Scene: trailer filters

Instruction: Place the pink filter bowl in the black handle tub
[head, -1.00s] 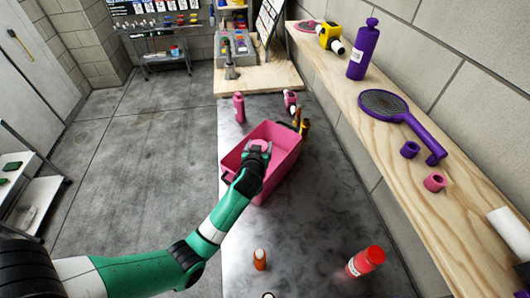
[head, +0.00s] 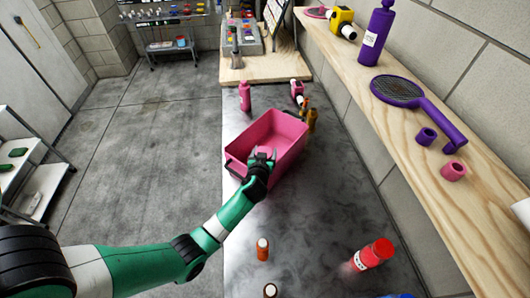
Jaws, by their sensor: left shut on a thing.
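The pink tub (head: 280,130) with a black handle (head: 236,167) at its near left end stands on the dark metal worktop. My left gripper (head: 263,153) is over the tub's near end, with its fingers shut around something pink. This appears to be the pink filter bowl (head: 263,150), small and hard to tell from the tub behind it. I cannot tell whether it touches the tub. My right gripper is out of view.
A pink bottle (head: 245,97) and a pink-and-white tool (head: 297,91) stand beyond the tub. A wooden shelf (head: 430,105) runs along the right.

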